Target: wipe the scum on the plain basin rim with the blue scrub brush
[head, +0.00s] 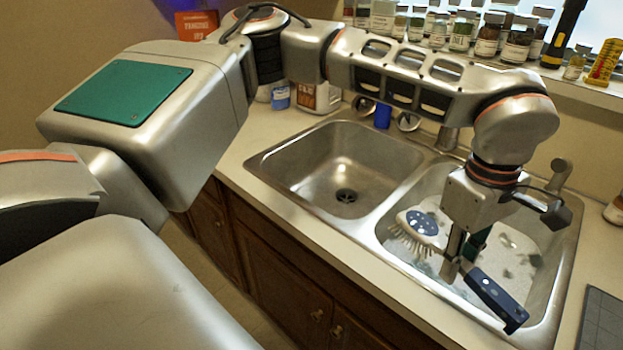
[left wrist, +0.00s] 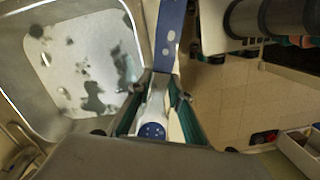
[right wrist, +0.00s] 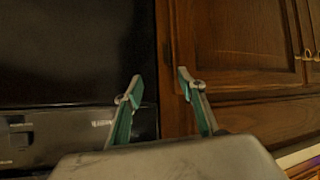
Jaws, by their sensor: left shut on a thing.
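The blue scrub brush (head: 495,299) is held across my left gripper (head: 457,262), over the front part of the right basin (head: 400,262). Its white head with a blue spotted top (head: 422,223) points back left, bristles down; its blue handle points front right. In the left wrist view my left gripper (left wrist: 158,92) is shut on the brush (left wrist: 170,35) near its neck. The right basin's pale floor (left wrist: 85,70) shows several dark blotches. The left basin (head: 345,160) is empty. I cannot make out scum on either rim. My right gripper (right wrist: 160,87) is open and empty.
Several jars and bottles (head: 487,35) line the sill behind the sink. A faucet (head: 447,138) stands at the back between the basins. A dark grey mat (head: 603,320) lies at right. In the right wrist view, a wooden cabinet (right wrist: 240,50) and black appliance (right wrist: 70,55) stand ahead.

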